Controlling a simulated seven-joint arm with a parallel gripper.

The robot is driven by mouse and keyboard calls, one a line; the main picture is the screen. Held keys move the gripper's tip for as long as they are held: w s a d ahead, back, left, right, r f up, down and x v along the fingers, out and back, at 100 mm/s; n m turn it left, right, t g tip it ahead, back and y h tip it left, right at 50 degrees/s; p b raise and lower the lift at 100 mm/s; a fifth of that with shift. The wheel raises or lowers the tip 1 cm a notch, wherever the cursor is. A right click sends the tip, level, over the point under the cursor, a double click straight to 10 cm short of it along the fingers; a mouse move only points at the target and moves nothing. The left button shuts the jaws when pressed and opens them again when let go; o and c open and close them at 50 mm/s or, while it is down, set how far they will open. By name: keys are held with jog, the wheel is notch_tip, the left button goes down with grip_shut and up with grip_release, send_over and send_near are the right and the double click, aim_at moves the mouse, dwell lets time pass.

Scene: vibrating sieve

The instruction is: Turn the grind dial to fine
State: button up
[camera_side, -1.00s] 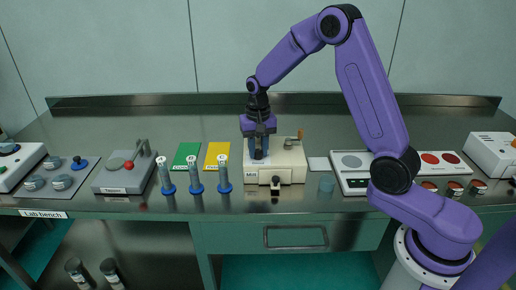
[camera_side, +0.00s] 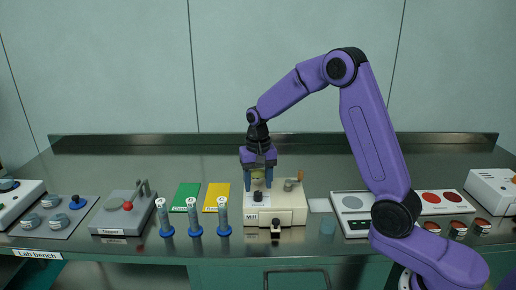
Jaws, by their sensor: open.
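The mill (camera_side: 290,214) is a cream box labelled "Mill" on the bench. A small dark round part (camera_side: 258,196) shows on its upper left; I cannot tell for sure that it is the grind dial. Any fine or coarse marks are too small to read. My purple gripper (camera_side: 258,184) points down over the left part of the mill. Its blue fingers are open, with a yellowish part showing between them. I cannot tell whether the fingers touch the mill.
A crank with an orange knob (camera_side: 300,175) stands just right of my gripper. A dark handle (camera_side: 275,228) projects from the mill's front.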

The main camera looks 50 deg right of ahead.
aim_at(258, 193)
notch_tip(258, 193, up, 14)
jog(key=shift+r, duration=0.15)
dwell(0.6)
jog(key=s+a+f+n, duration=0.3)
jog(key=s+a+n, duration=0.6)
jog(key=s, duration=0.5)
jog(key=s+d+f+n, duration=0.2)
jog(key=s+n, duration=0.3)
jog(key=s, duration=0.5)
jog(key=s+d+f+n, duration=0.1)
jog(key=s+f+n, duration=0.3)
jog(key=s, duration=0.6)
jog(key=shift+s+d+n, duration=0.25)
jog(key=shift+d+n, duration=0.15)
